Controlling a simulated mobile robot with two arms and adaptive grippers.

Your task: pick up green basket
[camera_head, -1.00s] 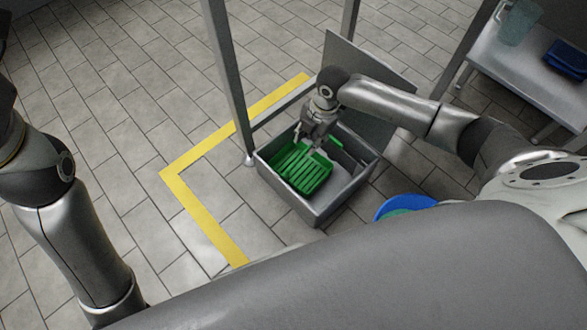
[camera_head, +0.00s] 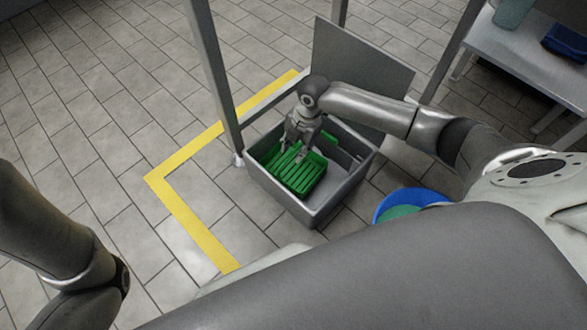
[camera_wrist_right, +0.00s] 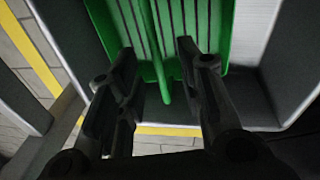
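The green slatted basket (camera_head: 306,178) lies inside a grey open box (camera_head: 328,200), near the box's left side. In the right wrist view the slatted basket (camera_wrist_right: 215,22) fills the top middle. My right gripper (camera_head: 294,153) is over the basket's far-left end, pointing down into the box. In the wrist view my right gripper (camera_wrist_right: 156,52) has its two fingers apart, with a narrow green strip of the basket between them. Whether a finger touches the basket I cannot tell. My left arm is at the left edge of the head view; its gripper is out of view.
The box has a raised grey lid (camera_head: 360,75) behind it and metal posts (camera_head: 212,70) beside it. A blue round tub (camera_head: 383,210) stands to its right. A shelf (camera_head: 505,70) with a blue item (camera_head: 566,40) is at upper right. Yellow tape (camera_head: 190,222) marks open tiled floor at left.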

